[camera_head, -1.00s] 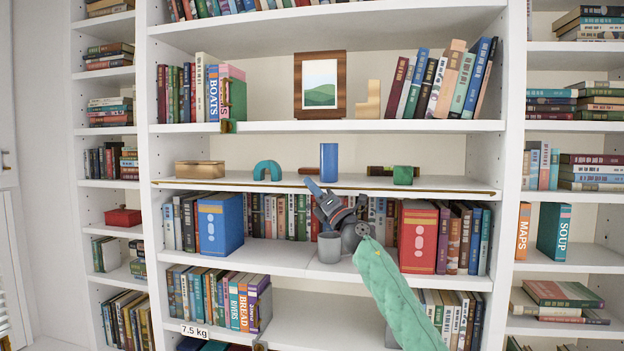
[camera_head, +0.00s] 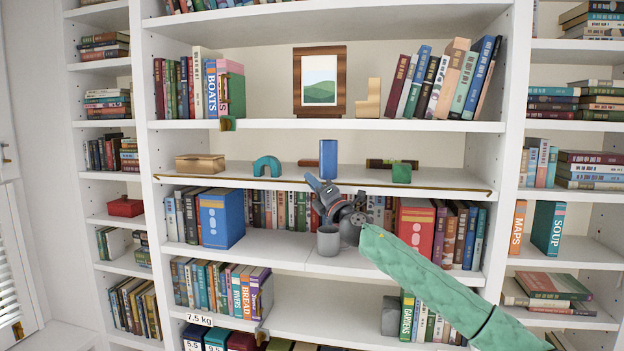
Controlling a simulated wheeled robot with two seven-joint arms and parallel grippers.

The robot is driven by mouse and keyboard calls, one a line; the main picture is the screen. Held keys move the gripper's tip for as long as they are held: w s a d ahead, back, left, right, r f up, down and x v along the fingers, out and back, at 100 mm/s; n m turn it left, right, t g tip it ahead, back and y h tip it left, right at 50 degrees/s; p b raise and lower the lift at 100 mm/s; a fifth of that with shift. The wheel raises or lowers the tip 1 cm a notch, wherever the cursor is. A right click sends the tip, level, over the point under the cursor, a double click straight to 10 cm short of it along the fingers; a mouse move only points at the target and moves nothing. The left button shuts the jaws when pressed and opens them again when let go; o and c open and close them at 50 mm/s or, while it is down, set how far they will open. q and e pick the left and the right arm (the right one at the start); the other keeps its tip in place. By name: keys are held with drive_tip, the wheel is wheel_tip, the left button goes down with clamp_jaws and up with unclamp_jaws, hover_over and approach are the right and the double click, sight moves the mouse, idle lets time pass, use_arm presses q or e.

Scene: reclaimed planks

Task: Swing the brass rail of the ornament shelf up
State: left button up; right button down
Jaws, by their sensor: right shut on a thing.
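The brass rail (camera_head: 420,186) runs along the front edge of the ornament shelf (camera_head: 215,177), low against the board. My right gripper (camera_head: 316,184) is at the middle of the rail, shut on it; its fingers hide that short stretch. On the shelf stand a wooden box (camera_head: 200,164), a teal arch (camera_head: 267,166), a blue cylinder (camera_head: 328,159) and a green block (camera_head: 401,173). The cylinder stands just behind my fingertips. My left gripper is out of view.
A grey mug (camera_head: 328,241) stands on the shelf below, close under my right wrist. A blue binder (camera_head: 221,218) and a red binder (camera_head: 415,230) stand either side. A framed picture (camera_head: 319,81) is on the shelf above.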

drive_tip(key=shift+w+d+r+m+h+p, duration=0.1)
drive_tip(key=shift+w+r+m+h+p, duration=0.15)
drive_tip(key=shift+m+h, duration=0.65)
drive_tip(key=shift+w+d+r+m+h+p, duration=0.1)
drive_tip(key=shift+r+m+h, duration=0.1)
drive_tip(key=shift+m+h, duration=0.65)
drive_tip(key=shift+w+m+g, duration=0.1)
drive_tip(key=shift+m+g, duration=0.2)
drive_tip(key=shift+m, duration=0.25)
drive_tip(key=c, duration=1.5)
unclamp_jaws()
drive_tip(key=shift+f, duration=0.2)
